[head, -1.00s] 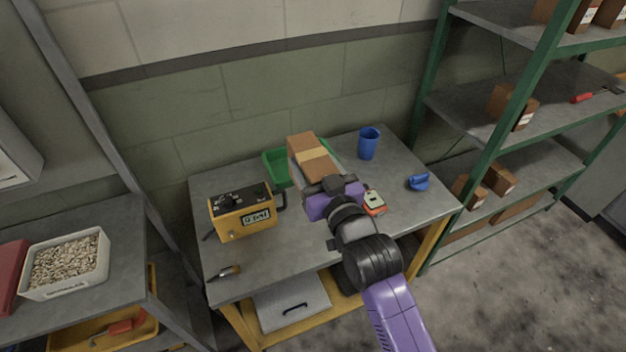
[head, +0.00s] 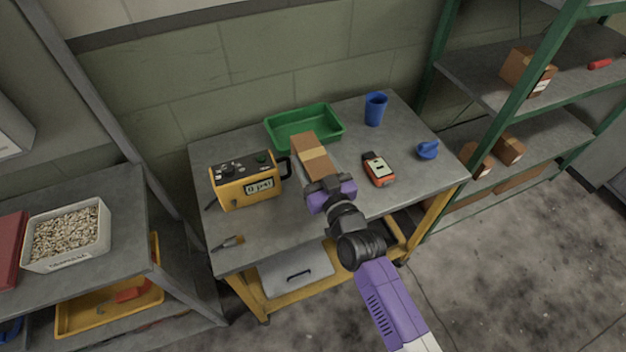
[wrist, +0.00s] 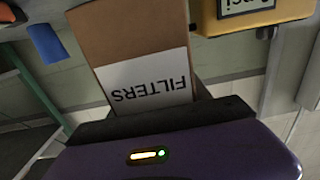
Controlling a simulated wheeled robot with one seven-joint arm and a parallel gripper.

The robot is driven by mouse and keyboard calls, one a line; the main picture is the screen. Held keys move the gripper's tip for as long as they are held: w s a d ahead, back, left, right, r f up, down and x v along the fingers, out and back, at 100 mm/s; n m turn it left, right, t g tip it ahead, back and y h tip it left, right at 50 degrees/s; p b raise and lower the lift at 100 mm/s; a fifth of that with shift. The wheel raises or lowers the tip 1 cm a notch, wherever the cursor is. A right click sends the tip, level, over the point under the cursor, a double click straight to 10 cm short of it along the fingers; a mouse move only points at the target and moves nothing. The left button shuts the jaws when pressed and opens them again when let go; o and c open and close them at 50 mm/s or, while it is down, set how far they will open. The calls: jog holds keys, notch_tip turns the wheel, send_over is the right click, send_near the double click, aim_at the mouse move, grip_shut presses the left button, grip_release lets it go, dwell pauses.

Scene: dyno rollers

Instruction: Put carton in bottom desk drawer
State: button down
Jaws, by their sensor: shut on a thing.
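A brown carton (head: 314,157) with a tan tape band is held in my gripper (head: 326,184) above the desk top. In the wrist view the carton (wrist: 130,35) shows a white label reading FILTERS, upside down. My gripper is shut on its near end; the fingertips are largely hidden. The desk (head: 262,225) has a grey top and yellow frame. Whether another drawer lies behind my arm cannot be told.
On the desk are a green tray (head: 306,126), a blue cup (head: 375,108), a yellow meter (head: 247,183), an orange handheld device (head: 379,168), a blue object (head: 427,150) and a small brush (head: 229,242). Shelves stand on both sides. Open floor lies at the front right.

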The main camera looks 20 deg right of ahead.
jog(key=shift+f+b, duration=2.3)
jog(key=shift+f, duration=1.05)
jog(key=shift+f, duration=0.2)
jog(key=shift+c, duration=2.4)
grip_release()
jog(key=shift+r, duration=0.25)
jog(key=s+b, duration=0.1)
jog(key=s, duration=1)
jog(key=shift+f, duration=0.2)
jog(key=shift+s+r+b, duration=0.1)
jog(key=shift+s+b, duration=0.2)
jog(key=shift+s, duration=0.25)
